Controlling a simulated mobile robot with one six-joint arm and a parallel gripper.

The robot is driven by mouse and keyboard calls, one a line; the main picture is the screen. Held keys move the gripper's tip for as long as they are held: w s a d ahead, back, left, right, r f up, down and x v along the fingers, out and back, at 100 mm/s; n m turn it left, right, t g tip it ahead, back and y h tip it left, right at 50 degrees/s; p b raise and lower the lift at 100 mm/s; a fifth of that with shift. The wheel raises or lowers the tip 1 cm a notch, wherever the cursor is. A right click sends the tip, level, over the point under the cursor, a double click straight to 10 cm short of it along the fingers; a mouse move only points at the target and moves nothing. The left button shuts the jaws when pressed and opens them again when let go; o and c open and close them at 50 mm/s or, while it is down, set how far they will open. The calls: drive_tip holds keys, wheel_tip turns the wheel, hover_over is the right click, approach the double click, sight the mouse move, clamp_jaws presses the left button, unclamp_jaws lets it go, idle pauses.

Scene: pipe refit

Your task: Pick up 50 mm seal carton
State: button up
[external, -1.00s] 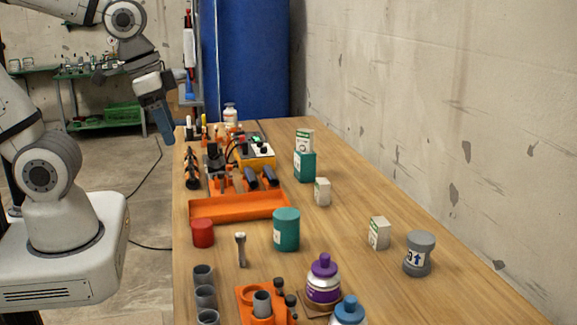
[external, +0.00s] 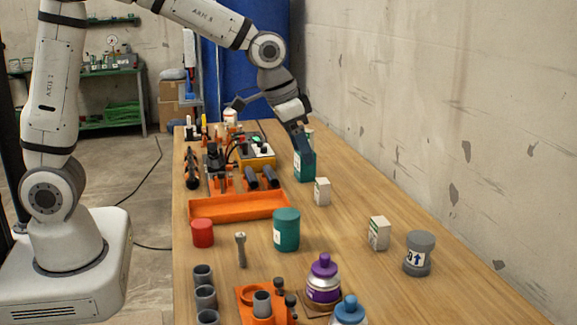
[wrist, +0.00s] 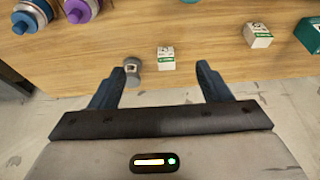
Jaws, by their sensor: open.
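Small white cartons with green markings stand on the bench; I cannot read which is the 50 mm one. One carton (external: 379,233) is beside the grey pipe fitting and shows in the wrist view (wrist: 166,58), in line with the gap between my fingers. A second carton (external: 322,192) is farther back, at right in the wrist view (wrist: 257,36). A third, by the teal box (external: 299,172), is mostly hidden behind my gripper. My gripper (external: 306,166) is open and empty, pointing down over the bench; its two fingers show in the wrist view (wrist: 161,70).
The grey fitting (external: 419,254) stands near the front carton. A teal canister (external: 286,230), purple-capped bottle (external: 323,280), blue-capped bottle (external: 348,312) and red cylinder (external: 202,232) stand around. An orange tray (external: 240,207) lies left. The wall runs along the right; bench beside it is clear.

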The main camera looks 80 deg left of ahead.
drive_tip(key=b, duration=0.3)
hover_over(380, 230)
drive_tip(key=s+a, duration=0.2)
drive_tip(key=a, duration=0.1)
drive_tip(key=f, duration=1.7)
drive_tip(key=shift+d, duration=0.25)
drive_tip(key=x, duration=0.2)
drive_tip(key=p+x, duration=0.1)
drive_tip(key=x, duration=0.5)
drive_tip(key=shift+w+r, duration=0.1)
drive_tip(key=shift+w, duration=0.25)
drive_tip(key=shift+t, duration=0.3)
drive_tip(key=c, duration=1.1)
